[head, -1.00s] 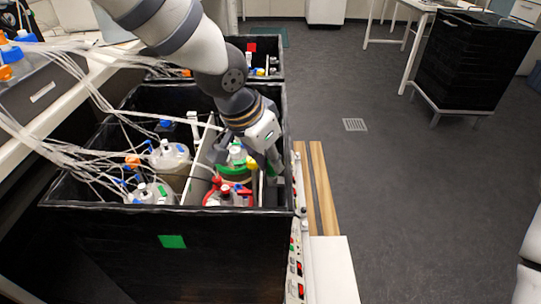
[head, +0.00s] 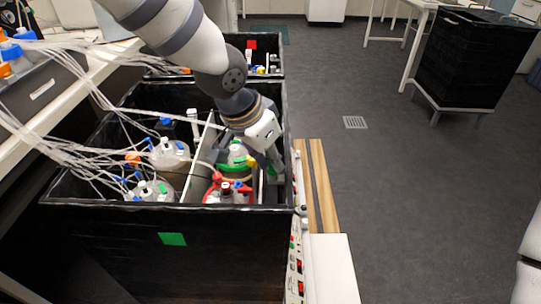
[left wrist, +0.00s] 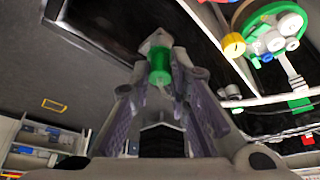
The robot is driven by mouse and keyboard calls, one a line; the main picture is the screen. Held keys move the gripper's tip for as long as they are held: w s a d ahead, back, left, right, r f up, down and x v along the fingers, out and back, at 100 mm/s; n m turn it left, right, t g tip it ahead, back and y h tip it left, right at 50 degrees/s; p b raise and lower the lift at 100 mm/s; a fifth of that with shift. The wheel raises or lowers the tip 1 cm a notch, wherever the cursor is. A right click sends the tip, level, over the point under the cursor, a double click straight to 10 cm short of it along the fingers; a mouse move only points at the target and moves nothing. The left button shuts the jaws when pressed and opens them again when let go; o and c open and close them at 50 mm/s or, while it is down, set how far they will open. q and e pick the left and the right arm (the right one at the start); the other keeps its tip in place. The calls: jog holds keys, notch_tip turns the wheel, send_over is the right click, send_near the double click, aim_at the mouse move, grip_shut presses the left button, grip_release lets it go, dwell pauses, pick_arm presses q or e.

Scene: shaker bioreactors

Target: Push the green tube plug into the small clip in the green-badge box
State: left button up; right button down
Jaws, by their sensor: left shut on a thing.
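The green-badge box is a black open box (head: 100,240) with a green badge (head: 172,240) on its front wall. My left gripper (head: 274,172) reaches down inside it, along its right wall. In the left wrist view, the left gripper (left wrist: 160,75) is shut on the green tube plug (left wrist: 160,64), which sits between the fingertips. A pale grey tip shows just beyond the plug. I cannot tell whether it is part of the plug or the small clip. The clip is not clearly visible in either view. My right gripper is out of view.
Bottles with green (head: 236,160) and red (head: 230,190) caps stand close left of the gripper. More bottles (head: 170,155) and many clear tubes (head: 75,150) fill the box's left side. A red-badge box (head: 252,45) stands behind.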

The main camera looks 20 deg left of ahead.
pick_arm(q)
jog(key=shift+f, duration=0.2)
jog(key=o, duration=0.9)
jog(key=shift+c, duration=0.2)
jog(key=v, duration=1.2)
